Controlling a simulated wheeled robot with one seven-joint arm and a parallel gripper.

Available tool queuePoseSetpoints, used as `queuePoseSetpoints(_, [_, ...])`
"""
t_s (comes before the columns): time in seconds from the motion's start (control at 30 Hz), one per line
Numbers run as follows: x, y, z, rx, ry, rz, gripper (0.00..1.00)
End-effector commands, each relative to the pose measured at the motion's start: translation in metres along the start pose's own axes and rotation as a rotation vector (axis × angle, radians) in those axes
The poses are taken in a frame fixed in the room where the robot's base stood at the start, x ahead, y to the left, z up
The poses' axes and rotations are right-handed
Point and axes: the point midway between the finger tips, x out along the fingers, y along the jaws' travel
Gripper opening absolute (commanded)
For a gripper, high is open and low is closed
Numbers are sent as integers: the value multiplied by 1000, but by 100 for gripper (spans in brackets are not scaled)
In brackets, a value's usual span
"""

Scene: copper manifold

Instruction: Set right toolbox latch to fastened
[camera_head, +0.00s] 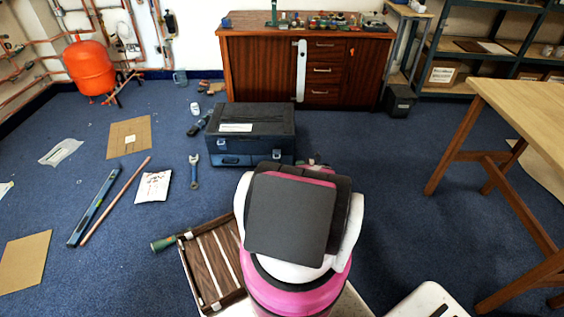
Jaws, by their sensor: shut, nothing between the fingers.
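A dark blue-black toolbox (246,118) stands closed on the blue carpet in the middle of the head view. A white label lies on its lid, and its front face is toward me. The left part of the front shows blue fittings low down. My arm's pink and white links fill the lower middle, just in front of the toolbox. My gripper's fingers are hidden behind them.
A wooden slatted crate (212,262) lies left of my arm, with a green cylinder (164,243) beside it. A wrench (194,171), white packet (153,186), copper pipe (117,198) and spirit level (94,207) lie left. A wooden cabinet (260,68) stands behind. Carpet right of the toolbox is clear.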

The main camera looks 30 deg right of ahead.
Motion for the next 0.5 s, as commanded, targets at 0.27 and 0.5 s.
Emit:
queuePoseSetpoints(0.27, [6,0,1,-1,2,1,0])
queuePoseSetpoints(0.5, [40,1,1,-1,2,3,0])
